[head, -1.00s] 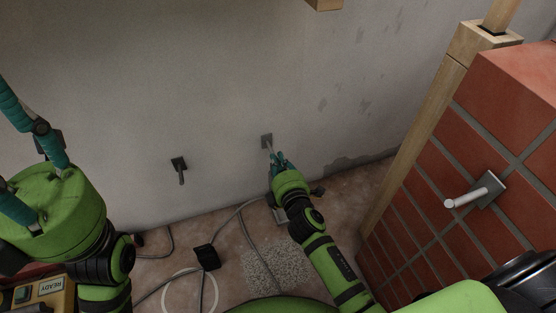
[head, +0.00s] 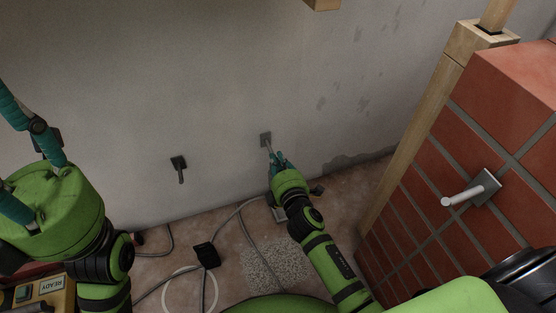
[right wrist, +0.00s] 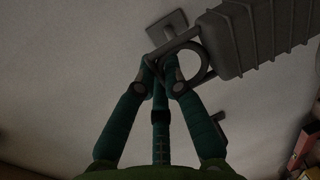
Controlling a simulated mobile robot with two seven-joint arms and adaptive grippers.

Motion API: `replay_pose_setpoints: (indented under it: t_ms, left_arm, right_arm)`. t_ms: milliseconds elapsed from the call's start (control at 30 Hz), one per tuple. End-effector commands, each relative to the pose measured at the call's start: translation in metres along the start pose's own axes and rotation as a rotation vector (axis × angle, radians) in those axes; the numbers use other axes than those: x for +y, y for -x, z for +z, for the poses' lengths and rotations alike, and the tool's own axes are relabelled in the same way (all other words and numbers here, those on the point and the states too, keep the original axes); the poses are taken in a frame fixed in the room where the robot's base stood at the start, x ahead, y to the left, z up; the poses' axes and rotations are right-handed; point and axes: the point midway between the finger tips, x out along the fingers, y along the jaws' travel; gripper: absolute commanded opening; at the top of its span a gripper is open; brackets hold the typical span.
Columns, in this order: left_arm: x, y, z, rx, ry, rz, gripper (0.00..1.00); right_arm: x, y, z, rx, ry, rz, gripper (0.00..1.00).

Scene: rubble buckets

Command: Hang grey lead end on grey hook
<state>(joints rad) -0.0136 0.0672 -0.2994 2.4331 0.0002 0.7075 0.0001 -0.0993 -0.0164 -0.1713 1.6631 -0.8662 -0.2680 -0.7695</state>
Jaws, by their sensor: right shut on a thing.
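The grey hook (head: 265,137) has a square plate on the pale wall; its plate also shows in the right wrist view (right wrist: 167,27). My right gripper (head: 275,158) is at this hook. In the right wrist view its teal fingers (right wrist: 161,80) are shut on the ring (right wrist: 206,67) of the grey lead end (right wrist: 235,38), a ribbed block. The ring is close to the hook's bar; I cannot tell whether it is around it or beside it. In the head view the lead end is mostly hidden by my gripper. My left gripper (head: 40,185) is at the far left, its fingertips out of frame.
A dark hook (head: 179,164) is on the same wall to the left. A white peg (head: 468,194) sticks out of the brick wall (head: 430,190) at right. Cables and a black block (head: 206,255) lie on the floor. A wooden post (head: 425,120) stands beside the bricks.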

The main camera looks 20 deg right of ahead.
Motion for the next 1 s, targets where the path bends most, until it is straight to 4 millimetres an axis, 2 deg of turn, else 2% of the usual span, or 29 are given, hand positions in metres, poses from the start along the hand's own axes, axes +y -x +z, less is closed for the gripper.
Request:
replay_pose_setpoints:
  t_ms: [1000]
  left_arm:
    - [0.0001, -0.0025, 0.0003, -0.001, 0.000, 0.001, 0.40]
  right_arm:
    - [0.0014, -0.0036, -0.0005, 0.001, 0.000, 0.001, 0.00]
